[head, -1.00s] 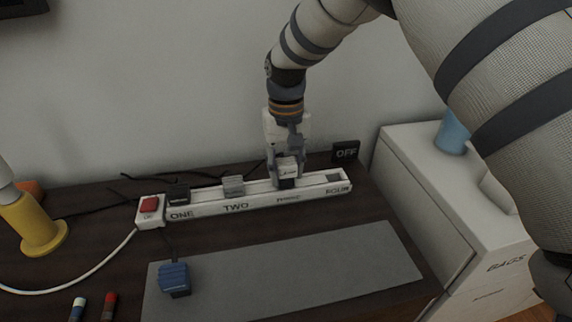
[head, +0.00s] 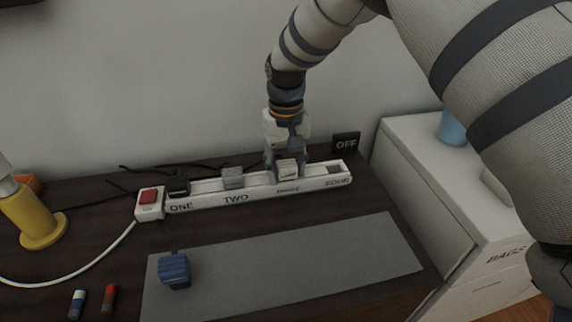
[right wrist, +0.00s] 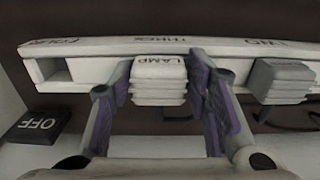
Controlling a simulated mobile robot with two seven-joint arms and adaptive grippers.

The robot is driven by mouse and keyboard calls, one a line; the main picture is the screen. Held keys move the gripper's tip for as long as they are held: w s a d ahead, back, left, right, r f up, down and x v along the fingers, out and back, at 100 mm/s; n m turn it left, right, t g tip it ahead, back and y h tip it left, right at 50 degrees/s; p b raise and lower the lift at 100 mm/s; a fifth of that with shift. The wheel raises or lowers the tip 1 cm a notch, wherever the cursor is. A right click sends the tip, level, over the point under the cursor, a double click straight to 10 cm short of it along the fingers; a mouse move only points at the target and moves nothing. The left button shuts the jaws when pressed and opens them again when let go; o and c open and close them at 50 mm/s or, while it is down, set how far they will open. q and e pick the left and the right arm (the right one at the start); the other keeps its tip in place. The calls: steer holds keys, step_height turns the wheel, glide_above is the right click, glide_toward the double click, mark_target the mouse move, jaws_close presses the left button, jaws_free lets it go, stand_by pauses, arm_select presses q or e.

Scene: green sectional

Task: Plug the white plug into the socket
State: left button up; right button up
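The white plug (head: 287,171), marked LAMP in the right wrist view (right wrist: 159,82), sits upright in the third socket of the white power strip (head: 205,202), above the label THREE. It appears seated; its prongs are hidden. My right gripper (head: 286,160) is over the strip with one finger on each side of the plug. In the right wrist view the fingers (right wrist: 160,68) look spread, with slight gaps beside the plug. The fourth socket (right wrist: 53,70) at the strip's end is empty. My left gripper is not in view.
A black plug (head: 178,186) and a grey plug (head: 232,177) occupy sockets ONE and TWO. A red switch (head: 148,196) is at the strip's left end. A blue plug (head: 174,270) lies on the grey mat (head: 300,268). An OFF block (head: 346,144) stands behind the strip.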

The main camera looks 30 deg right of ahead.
mark_target(286, 164)
steer(key=shift+o, duration=0.4)
steer(key=shift+r, duration=0.1)
step_height(286, 164, up, 12)
stand_by(0.5)
